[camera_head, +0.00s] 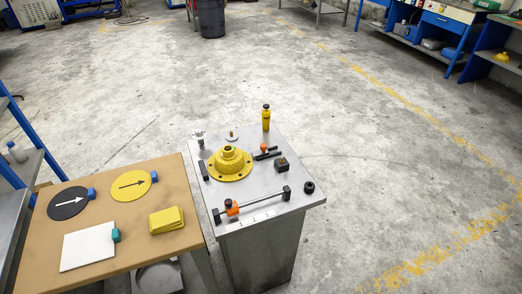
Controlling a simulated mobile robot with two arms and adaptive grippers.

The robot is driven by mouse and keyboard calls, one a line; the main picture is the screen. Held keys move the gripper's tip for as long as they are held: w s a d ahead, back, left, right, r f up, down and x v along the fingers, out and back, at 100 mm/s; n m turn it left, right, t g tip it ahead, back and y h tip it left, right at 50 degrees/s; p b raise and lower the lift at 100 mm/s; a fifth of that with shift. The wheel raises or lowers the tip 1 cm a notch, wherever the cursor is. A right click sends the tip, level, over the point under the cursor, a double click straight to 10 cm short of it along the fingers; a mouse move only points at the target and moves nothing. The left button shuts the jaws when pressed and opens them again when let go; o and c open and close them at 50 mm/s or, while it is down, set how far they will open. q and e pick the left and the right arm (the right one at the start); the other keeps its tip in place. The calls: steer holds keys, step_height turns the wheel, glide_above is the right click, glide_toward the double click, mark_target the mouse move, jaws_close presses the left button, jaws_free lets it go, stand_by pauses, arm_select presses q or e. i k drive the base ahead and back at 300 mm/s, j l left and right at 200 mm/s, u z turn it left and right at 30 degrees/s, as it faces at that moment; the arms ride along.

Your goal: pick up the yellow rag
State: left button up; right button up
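The yellow rag (166,219) looks like a folded stack. It lies flat on the brown table (150,258), near that table's right edge. It is fully visible and nothing touches it from above. Neither my left nor my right gripper shows in the head view.
Near the rag are a white sheet (86,247) with a teal block (115,235), a yellow disc (130,186) and a black disc (68,203). A metal stand (262,220) on the right carries a yellow flanged part (230,164) and a yellow bottle (266,119). Open floor lies beyond.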

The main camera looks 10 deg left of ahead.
mark_target(171, 219)
steer(key=k+j+u, duration=0.15)
steer(key=u, duration=0.9)
